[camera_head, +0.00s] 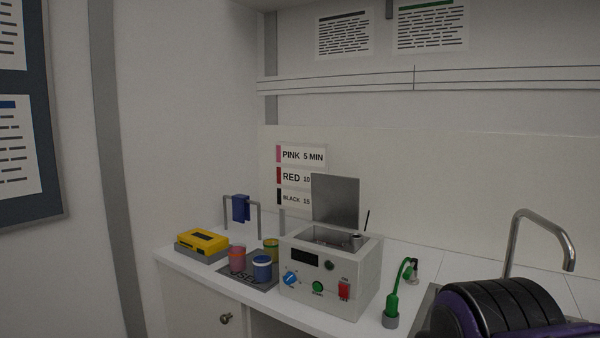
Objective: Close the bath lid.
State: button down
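The bath (302,275) is a light grey box on the white counter, with a dark display, a blue knob, a green button and a red switch on its front. Its grey lid (336,200) stands upright at the back edge, so the bath is open. Part of the dark inside shows below the lid, with a small grey knob-like piece and a thin dark rod at the right rear. My gripper is not in view. A black and purple part at the lower right looks like my arm.
Left of the bath, a pink jar (237,259), a blue jar (262,268) and a yellow jar (271,249) stand on a dark mat. A yellow device (203,241) lies farther left. A green hose-like item (395,295) and a tap (540,228) are to the right.

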aim_at(336, 199)
jog(key=i+j+z, duration=0.2)
jog(key=i+j, duration=0.15)
jog(key=j, duration=0.25)
jog(key=i+j+z, duration=0.1)
jog(key=j, duration=0.25)
jog(key=i+j+z, duration=0.2)
jog(key=i+j, duration=0.15)
jog(key=j, duration=0.3)
